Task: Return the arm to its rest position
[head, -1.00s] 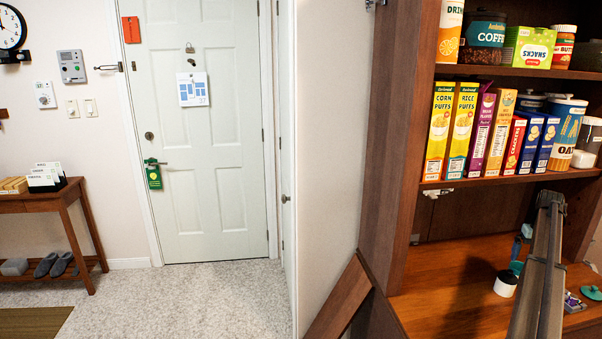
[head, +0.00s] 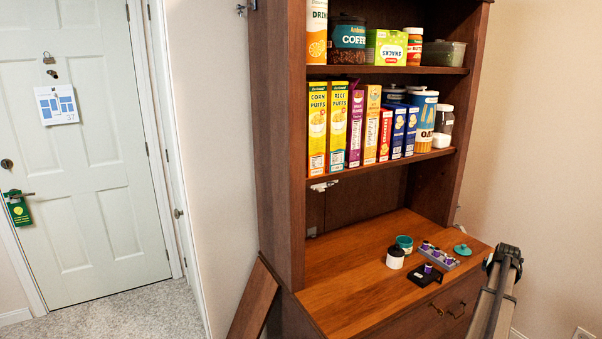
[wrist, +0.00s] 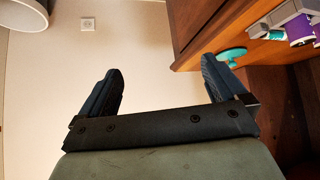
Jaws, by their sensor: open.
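My gripper (wrist: 160,88) shows in the wrist view with its two dark fingers spread wide and nothing between them. Behind the fingers is a plain beige wall, and the edge of the wooden hutch (wrist: 205,30) is at the upper right. In the head view my arm stands at the lower right, in front of the hutch's right end, clear of the shelves. The gripper's fingers cannot be made out in the head view.
The hutch counter (head: 350,290) holds a white jar with a dark lid (head: 395,258), a teal cup (head: 405,243), a tray with purple items (head: 438,257), a small black holder (head: 425,276) and a teal lid (head: 462,249). Cereal boxes (head: 317,130) line the shelf above. Floor space is at left.

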